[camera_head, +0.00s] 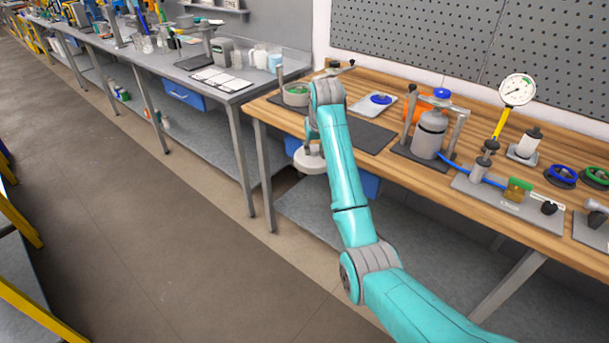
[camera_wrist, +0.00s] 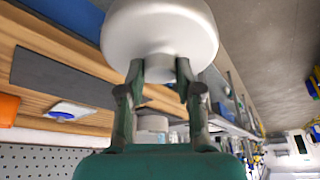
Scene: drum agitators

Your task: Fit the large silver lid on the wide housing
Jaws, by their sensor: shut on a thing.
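A large, pale silver round lid (camera_head: 309,161) hangs in front of the bench's front edge, at the end of my arm. In the wrist view the lid (camera_wrist: 160,28) fills the top, and its short round knob is between my fingers. My gripper (camera_wrist: 162,72) is shut on that knob; in the head view it is mostly hidden behind my arm. A short, wide round housing (camera_head: 295,95) with green inside stands at the wooden bench's far left corner, apart from the lid. It appears open at the top, and my wrist partly covers its right side.
A thin post (camera_head: 281,82) rises beside the housing. A dark mat (camera_head: 362,134) lies bare to the right, with a white tray holding a blue disc (camera_head: 380,99) behind it. A grey canister in a frame (camera_head: 430,134) stands further right. The floor at left is clear.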

